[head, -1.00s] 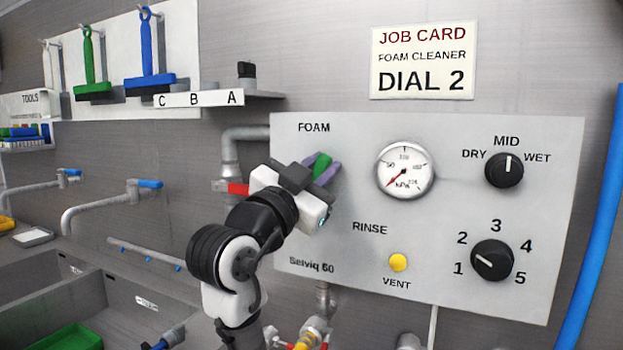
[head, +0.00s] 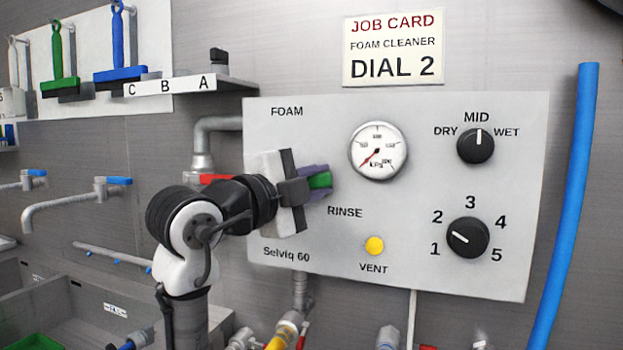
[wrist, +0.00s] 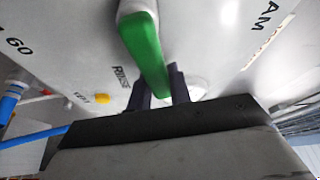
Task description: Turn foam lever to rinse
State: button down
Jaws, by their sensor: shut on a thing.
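The green foam lever (head: 320,180) sticks out at the left of the grey panel (head: 420,250), between the FOAM label (head: 287,111) and the RINSE label (head: 345,212). My gripper (head: 316,182) is shut on it, with its purple-grey fingers on either side. Much of the lever and its mount is hidden by my gripper in the head view. In the wrist view, the lever (wrist: 143,50) runs from its grey hub (wrist: 130,8) down between my fingers (wrist: 160,88). Its held end is close to the RINSE label (wrist: 120,76).
A pressure gauge (head: 378,151) and a yellow vent button (head: 374,246) sit right of my gripper. Two black dials (head: 476,146) (head: 468,238) are farther right. A pipe (head: 204,140) with a red handle runs behind my arm. A shelf (head: 190,88) juts out above.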

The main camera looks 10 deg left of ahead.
jog(key=shift+d+f+m+g, duration=0.1)
jog(key=shift+f+m+g, duration=0.5)
jog(key=shift+m, duration=0.6)
jog(key=shift+f, duration=0.15)
jog(key=c, duration=1.3)
grip_release()
jog(key=shift+s, duration=0.1)
jog(key=b+v, duration=0.2)
jog(key=v, duration=1.1)
jog(key=shift+s+b, duration=0.35)
jog(key=shift+s, duration=0.1)
